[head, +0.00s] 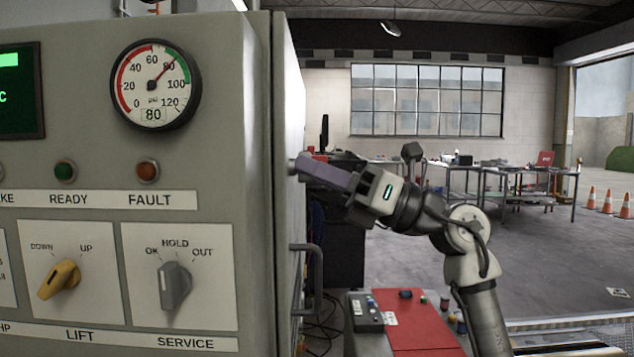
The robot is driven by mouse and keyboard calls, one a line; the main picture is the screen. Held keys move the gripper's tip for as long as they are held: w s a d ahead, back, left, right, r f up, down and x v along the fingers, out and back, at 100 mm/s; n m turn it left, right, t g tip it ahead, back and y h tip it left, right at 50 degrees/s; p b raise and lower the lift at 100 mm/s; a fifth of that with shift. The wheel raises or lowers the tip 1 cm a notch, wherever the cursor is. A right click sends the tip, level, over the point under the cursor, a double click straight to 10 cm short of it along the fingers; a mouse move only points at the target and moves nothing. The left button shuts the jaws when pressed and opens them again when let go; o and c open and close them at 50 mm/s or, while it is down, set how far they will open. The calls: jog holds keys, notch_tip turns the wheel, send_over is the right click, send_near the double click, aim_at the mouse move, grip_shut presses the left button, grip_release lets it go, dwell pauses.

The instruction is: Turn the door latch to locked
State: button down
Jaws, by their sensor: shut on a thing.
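A grey control cabinet (205,30) fills the left of the head view. Its door (290,90) is on the right side, seen almost edge-on, with a grey pull handle (308,262) low on it. My gripper (305,168) reaches in from the right, at the upper part of this door. It is shut on the door latch (293,167), of which only a small grey end shows at the door face. The fingers hide the rest of the latch, and its turn angle cannot be told.
The cabinet front has a pressure gauge (155,85), a yellow lift knob (59,279) and a grey service knob (174,285). A red-topped bench (415,325) with small items stands below my arm. Open floor lies to the right, with orange cones (607,201) far off.

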jog(key=shift+w+n+g, duration=0.1)
jog(key=shift+n+g, duration=1.3)
jog(key=shift+n, duration=1.2)
jog(key=c, duration=1.5)
grip_release()
jog(key=shift+c, duration=0.2)
jog(key=b+v, duration=0.2)
jog(key=v, duration=1.1)
jog(key=shift+d+f, duration=0.3)
jog(key=shift+d, duration=0.05)
